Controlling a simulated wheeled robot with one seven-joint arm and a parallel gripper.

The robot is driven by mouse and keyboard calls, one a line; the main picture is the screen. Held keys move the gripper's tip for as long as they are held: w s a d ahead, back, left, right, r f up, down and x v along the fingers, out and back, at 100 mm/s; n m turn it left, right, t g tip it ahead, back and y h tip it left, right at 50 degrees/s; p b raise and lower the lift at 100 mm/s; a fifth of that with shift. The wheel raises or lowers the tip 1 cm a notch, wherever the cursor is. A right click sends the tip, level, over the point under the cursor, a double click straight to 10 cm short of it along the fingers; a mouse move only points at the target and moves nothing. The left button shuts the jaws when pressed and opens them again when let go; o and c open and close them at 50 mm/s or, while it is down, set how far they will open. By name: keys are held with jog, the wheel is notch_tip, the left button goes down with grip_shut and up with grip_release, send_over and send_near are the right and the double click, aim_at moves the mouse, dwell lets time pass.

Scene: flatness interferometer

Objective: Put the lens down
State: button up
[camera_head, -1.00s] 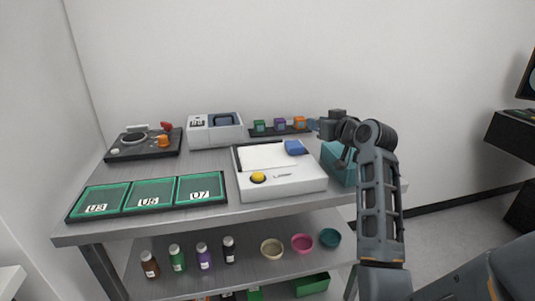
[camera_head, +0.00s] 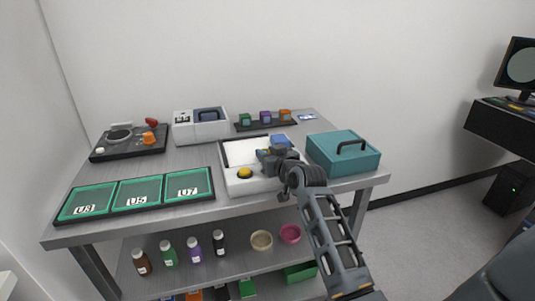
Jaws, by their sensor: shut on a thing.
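My gripper (camera_head: 266,157) is over the white boxy instrument (camera_head: 262,181), close to its pale top sheet and right of its yellow button. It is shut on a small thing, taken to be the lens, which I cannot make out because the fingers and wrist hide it. I cannot tell whether it touches the instrument. A black tray with three green compartments lies at the front left: U3 (camera_head: 88,203), U5 (camera_head: 137,194) and U7 (camera_head: 188,184). No lens can be made out in them.
A teal case (camera_head: 343,152) with a dark handle stands right of my arm. A blue block (camera_head: 280,140) sits on the instrument's back right. Behind are a grey-white device (camera_head: 200,127), a rack of coloured blocks (camera_head: 266,124) and a dark fixture (camera_head: 128,144). Bare table shows left of centre.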

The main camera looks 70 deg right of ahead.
jog(key=shift+f, duration=0.2)
jog(key=shift+f, duration=0.15)
jog(key=o, duration=1)
